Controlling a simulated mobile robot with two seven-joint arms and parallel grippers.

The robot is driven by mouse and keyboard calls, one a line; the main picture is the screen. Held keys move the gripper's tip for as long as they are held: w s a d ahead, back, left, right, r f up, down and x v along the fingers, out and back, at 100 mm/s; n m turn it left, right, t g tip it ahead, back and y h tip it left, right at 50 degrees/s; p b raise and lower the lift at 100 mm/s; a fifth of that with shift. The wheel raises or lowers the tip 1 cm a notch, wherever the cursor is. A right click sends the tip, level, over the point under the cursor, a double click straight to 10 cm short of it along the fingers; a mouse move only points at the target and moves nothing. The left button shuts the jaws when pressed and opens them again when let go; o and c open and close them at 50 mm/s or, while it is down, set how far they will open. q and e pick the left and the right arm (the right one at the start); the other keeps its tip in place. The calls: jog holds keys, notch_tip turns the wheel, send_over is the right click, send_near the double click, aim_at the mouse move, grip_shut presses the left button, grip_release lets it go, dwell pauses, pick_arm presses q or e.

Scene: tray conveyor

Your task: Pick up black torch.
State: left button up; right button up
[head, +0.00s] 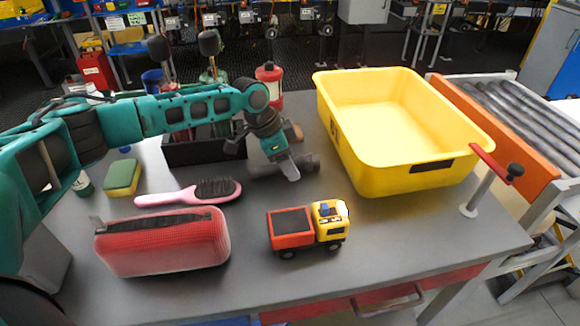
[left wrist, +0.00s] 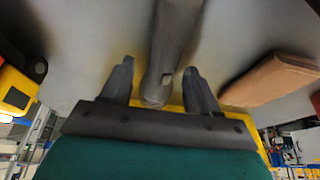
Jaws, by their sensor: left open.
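The black torch (head: 308,163) lies on the grey table, near its middle, partly hidden by my left gripper in the head view. My left gripper (head: 290,172) reaches down over it, with its jaws open. In the left wrist view the torch (left wrist: 173,45) runs lengthwise between the two open fingers of the gripper (left wrist: 158,73). A gap shows between the torch and the left finger; the gap to the right finger is narrower. My right gripper is not in view.
A yellow bin (head: 400,178) stands right of the gripper. A toy truck (head: 292,222), pink hairbrush (head: 165,198), red case (head: 165,245) and sponge (head: 122,177) lie around. A black organizer (head: 190,152) stands behind. The table's front right is clear.

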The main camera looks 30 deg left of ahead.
pick_arm(q)
jog(key=shift+d+f, duration=0.1)
jog(key=shift+f, duration=0.1)
jog(key=shift+c, duration=0.3)
jog(key=shift+w, duration=0.1)
grip_shut()
